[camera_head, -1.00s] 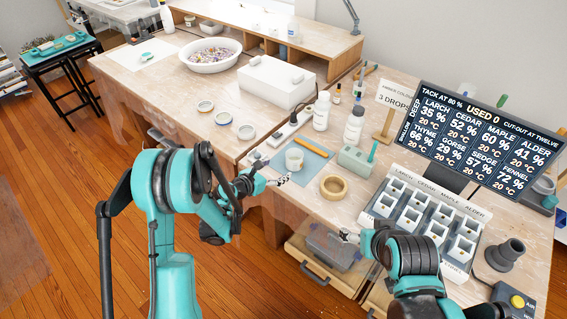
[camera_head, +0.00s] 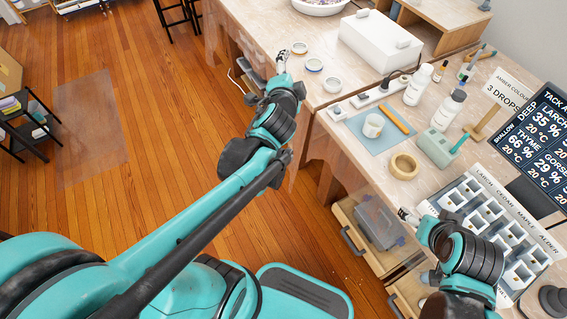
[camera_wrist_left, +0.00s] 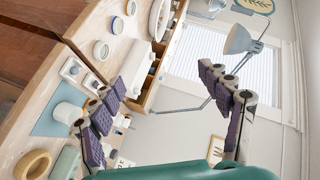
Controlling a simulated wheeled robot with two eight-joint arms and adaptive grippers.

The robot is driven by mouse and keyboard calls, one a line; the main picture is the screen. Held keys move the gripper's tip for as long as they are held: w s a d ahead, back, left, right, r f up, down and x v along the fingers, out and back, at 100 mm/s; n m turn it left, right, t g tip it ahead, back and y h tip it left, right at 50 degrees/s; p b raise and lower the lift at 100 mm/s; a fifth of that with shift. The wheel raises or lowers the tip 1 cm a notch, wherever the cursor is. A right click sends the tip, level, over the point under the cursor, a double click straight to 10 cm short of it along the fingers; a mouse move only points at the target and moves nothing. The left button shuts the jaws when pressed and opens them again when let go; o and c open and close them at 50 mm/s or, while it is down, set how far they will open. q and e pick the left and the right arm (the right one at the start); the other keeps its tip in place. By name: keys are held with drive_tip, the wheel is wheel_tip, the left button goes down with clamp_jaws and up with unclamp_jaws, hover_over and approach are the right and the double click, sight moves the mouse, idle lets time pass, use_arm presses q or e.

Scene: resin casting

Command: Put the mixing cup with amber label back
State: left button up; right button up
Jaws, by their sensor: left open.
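A small white mixing cup (camera_head: 373,125) stands upright on the blue mat (camera_head: 396,141). It also shows in the left wrist view (camera_wrist_left: 67,113). No amber label can be made out on it. Three small round pieces with coloured rims lie in a row on the bench: the far one (camera_head: 299,47), the middle one (camera_head: 314,65) and the near one (camera_head: 332,85). My left gripper (camera_head: 283,57) is open and empty at the bench edge, beside the far round piece and apart from the cup. My right gripper (camera_head: 404,214) is low at the front of the bench; its jaw state is unclear.
A wooden stick lies on the mat beside the cup. A tape roll (camera_head: 404,166), a green block (camera_head: 436,148) and white bottles (camera_head: 418,84) stand nearby. A white box (camera_head: 380,40) is behind the round pieces. An open drawer (camera_head: 352,237) juts out below the bench.

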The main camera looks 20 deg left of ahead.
use_arm(q)
drive_tip(key=s+d+f+n+g+h, duration=0.1)
drive_tip(key=s+d+f+n+g, duration=0.1)
drive_tip(key=s, duration=0.4)
drive_tip(key=s+d+f+n+g+h, duration=0.1)
drive_tip(key=s+d+f+n+g, duration=0.1)
drive_tip(key=s, duration=0.5)
drive_tip(key=s+d+f+n+g+h, duration=0.1)
drive_tip(key=s+d+f+n+g, duration=0.1)
drive_tip(key=s+f+n, duration=0.4)
drive_tip(key=shift+s+d+f+g+h, duration=0.4)
drive_tip(key=shift+s+f+g, duration=0.15)
drive_tip(key=shift+f+g, duration=0.15)
